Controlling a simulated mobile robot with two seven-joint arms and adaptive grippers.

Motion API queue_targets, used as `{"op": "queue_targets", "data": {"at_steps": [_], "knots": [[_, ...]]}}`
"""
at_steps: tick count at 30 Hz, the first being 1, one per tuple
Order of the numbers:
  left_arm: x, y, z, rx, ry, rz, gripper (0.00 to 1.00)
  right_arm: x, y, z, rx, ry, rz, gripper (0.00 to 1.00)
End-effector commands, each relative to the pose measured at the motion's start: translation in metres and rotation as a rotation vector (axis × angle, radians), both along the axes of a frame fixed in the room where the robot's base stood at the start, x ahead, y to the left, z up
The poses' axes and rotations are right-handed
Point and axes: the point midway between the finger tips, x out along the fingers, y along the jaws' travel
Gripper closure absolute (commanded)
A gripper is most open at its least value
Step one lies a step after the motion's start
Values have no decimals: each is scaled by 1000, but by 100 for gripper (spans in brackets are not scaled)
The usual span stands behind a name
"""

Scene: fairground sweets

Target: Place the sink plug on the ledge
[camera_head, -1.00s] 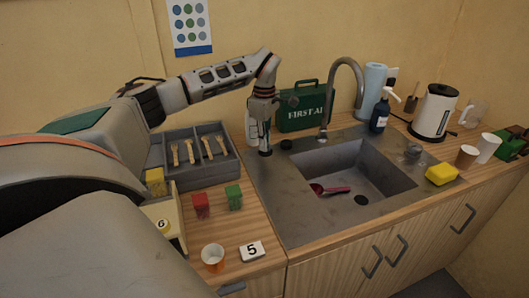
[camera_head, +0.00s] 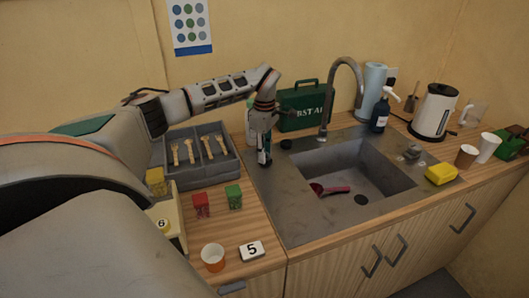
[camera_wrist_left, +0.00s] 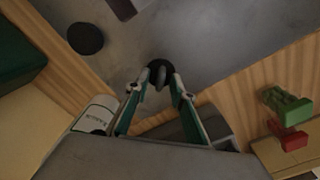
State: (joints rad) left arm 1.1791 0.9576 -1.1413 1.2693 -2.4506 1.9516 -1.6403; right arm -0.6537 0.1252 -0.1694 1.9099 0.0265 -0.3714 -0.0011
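The sink plug (camera_wrist_left: 160,66), a small black disc with a greyish grip on top, lies on the steel drainer left of the basin. In the head view my left gripper mostly hides it. My left gripper (camera_wrist_left: 161,90) is pointing down right over the plug, its two fingers apart on either side of the grip. It also shows in the head view (camera_head: 264,156). I cannot tell whether the fingers touch the plug. The steel ledge (camera_head: 308,143) runs behind the basin. My right gripper is not in view.
A flat black disc (camera_head: 286,144) lies on the steel near the tap (camera_head: 323,133). The green first aid case (camera_head: 300,108) stands behind. A red-handled utensil (camera_head: 330,190) lies in the basin. A grey cutlery tray (camera_head: 200,180) is left of my gripper.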

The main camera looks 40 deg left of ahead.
Motion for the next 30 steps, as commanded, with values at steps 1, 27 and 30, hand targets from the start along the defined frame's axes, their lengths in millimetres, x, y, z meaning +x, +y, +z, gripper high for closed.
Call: {"op": "queue_targets", "data": {"at_steps": [1,27,30], "knots": [[0,0,0,0,0,0,76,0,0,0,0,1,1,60],[1,0,111,1,-2,1,76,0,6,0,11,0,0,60],[0,0,119,-1,0,0,76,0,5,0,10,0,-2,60]]}}
